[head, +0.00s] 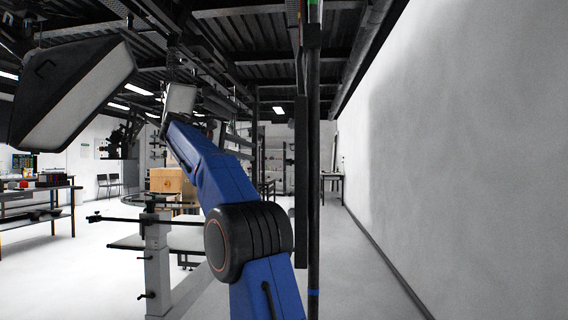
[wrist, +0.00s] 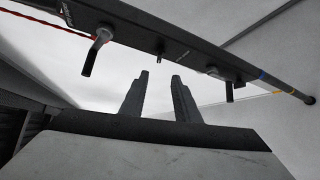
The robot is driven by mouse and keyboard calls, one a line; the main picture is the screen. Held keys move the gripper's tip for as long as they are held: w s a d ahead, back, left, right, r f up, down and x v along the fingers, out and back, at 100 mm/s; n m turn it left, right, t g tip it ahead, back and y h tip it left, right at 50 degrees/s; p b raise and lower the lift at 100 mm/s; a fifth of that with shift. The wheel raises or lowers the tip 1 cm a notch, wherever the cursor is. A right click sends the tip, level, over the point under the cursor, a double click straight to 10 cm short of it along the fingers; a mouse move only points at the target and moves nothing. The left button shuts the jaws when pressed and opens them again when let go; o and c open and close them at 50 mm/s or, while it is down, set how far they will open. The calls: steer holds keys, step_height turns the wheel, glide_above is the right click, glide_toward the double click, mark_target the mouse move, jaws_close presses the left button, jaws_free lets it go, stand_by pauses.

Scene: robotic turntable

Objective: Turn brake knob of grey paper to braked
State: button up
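In the wrist view, a long dark bar (wrist: 180,45) crosses above my gripper. A dark crank-like lever (wrist: 96,52) hangs from its left part, and a second lever (wrist: 228,90) hangs from its right part. I cannot tell which one is the brake knob of the grey paper, or whether either is braked. No grey paper can be clearly identified. My gripper (wrist: 159,74) points toward the bar between the two levers. Its fingers are apart, with nothing between them and no visible contact. In the head view, my blue arm reaches up and left; the gripper's fingers cannot be made out.
In the head view, a dark vertical pole (head: 314,150) stands close to my arm. A large softbox (head: 75,95) hangs at upper left. A white column stand (head: 157,270) and a cardboard box (head: 171,181) are left of the arm. The floor (head: 350,275) at right is clear beside the wall.

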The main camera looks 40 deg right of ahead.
mark_target(290, 162)
steer(key=x, duration=1.7)
steer(key=shift+d, duration=0.2)
steer(key=shift+f, duration=0.1)
steer(key=shift+c, duration=0.6)
steer(key=c, duration=0.6)
steer(key=shift+s, duration=0.1)
steer(key=shift+f+m+h, duration=0.25)
steer(key=shift+m+h, duration=1.05)
steer(key=o, duration=0.7)
steer(key=shift+a, duration=0.1)
